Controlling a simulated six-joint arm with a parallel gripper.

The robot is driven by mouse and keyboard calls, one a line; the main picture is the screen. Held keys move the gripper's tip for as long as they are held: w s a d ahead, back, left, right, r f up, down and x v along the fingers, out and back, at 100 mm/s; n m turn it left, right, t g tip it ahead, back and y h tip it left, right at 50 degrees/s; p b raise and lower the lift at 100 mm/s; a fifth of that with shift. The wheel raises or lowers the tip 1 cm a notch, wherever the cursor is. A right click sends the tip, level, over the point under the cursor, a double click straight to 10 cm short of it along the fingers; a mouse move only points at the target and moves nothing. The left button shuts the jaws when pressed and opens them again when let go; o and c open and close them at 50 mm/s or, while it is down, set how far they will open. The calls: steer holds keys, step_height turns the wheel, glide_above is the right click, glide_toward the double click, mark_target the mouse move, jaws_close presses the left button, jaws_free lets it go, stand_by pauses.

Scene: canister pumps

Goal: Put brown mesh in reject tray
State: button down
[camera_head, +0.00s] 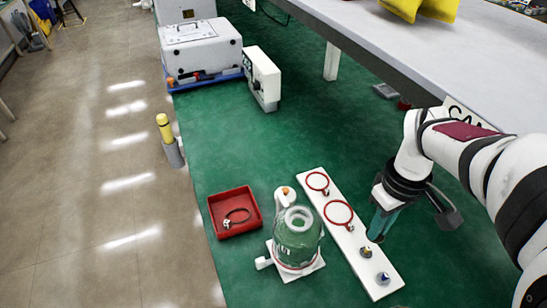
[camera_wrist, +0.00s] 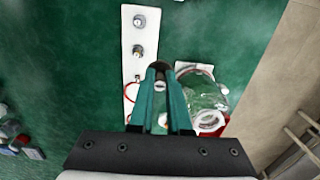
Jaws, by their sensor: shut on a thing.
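My gripper (camera_head: 376,237), with teal fingers, is low beside the right edge of the white strip. In the wrist view my gripper (camera_wrist: 159,70) is shut on a small dark brownish thing (camera_wrist: 158,66) at its fingertips. The fingers hide most of it, so I cannot tell if it is the brown mesh. The white strip (camera_head: 316,202) carries two red-rimmed rings (camera_head: 338,213) and small metallic knobs (camera_head: 383,278).
A clear green-tinted canister (camera_head: 298,240) on a white base stands between tray and strip; it also shows in the wrist view (camera_wrist: 203,92). A white case (camera_head: 202,50) and box (camera_head: 262,78) stand farther back. The green surface behind the tray is clear.

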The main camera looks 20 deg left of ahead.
step_height(320, 180, up, 5)
steer(key=w+m, duration=0.3)
steer(key=m, duration=0.2)
steer(key=n, duration=1.8)
glide_above(235, 214)
steer(key=d, duration=0.1)
step_height(235, 214, down, 13)
steer(key=f, duration=0.7)
steer(key=a+f, duration=0.1)
steer(key=f, duration=0.3)
steer(key=shift+d, duration=0.1)
steer(key=c, duration=0.9)
jaws_free()
